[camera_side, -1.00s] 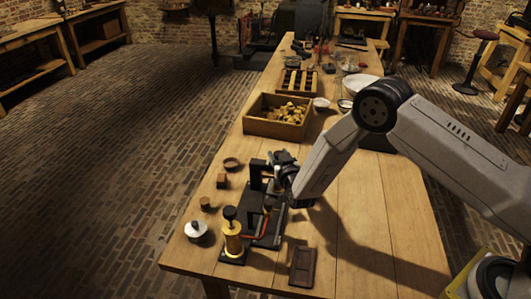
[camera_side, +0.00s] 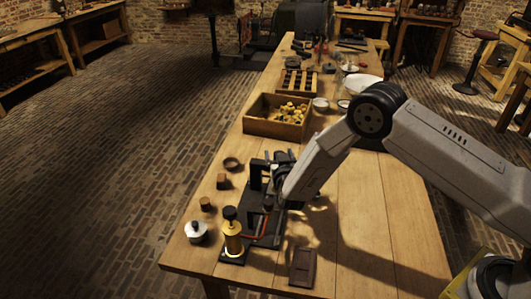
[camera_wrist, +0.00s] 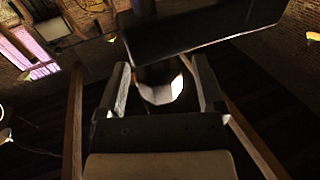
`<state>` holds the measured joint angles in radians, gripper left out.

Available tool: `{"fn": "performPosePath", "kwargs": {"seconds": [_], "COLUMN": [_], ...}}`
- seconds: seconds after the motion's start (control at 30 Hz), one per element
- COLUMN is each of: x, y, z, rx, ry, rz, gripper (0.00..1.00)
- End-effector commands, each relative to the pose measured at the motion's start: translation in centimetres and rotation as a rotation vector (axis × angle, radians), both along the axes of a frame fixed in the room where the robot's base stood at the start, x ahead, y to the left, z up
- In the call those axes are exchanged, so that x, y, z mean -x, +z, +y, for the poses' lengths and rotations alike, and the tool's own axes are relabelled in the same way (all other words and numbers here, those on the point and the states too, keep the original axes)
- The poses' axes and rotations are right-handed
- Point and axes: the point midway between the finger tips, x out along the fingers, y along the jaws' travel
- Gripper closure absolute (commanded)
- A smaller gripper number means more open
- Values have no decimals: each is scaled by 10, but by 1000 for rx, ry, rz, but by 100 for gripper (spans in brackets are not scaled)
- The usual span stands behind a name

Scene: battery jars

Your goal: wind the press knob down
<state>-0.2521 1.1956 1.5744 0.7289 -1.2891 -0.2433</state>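The black press (camera_side: 257,178) stands on a dark base near the front of the wooden bench, in the side view. My gripper (camera_side: 278,168) is at its upper right side, and the arm hides part of the press. In the wrist view, the two fingers of my gripper (camera_wrist: 161,92) are apart, one on each side of a pale, shiny rounded piece, which looks like the press knob (camera_wrist: 160,90). Narrow gaps seem to show beside it. A dark bar (camera_wrist: 200,28), likely part of the press, crosses above the fingers.
A brass cylinder with a black top (camera_side: 233,236) stands in front of the press. A wooden box of brass pieces (camera_side: 277,118) is behind.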

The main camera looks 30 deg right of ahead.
Motion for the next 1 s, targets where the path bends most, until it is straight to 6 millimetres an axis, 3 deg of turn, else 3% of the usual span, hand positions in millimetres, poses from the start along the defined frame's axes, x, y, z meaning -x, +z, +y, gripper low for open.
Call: {"fn": "performPosePath", "kwargs": {"seconds": [0.43, 1.0], "x": [11, 66], "y": [-1, 0], "z": [6, 32], "rx": [0, 0], "ry": [2, 2], "rz": [2, 1], "gripper": [13, 13]}}
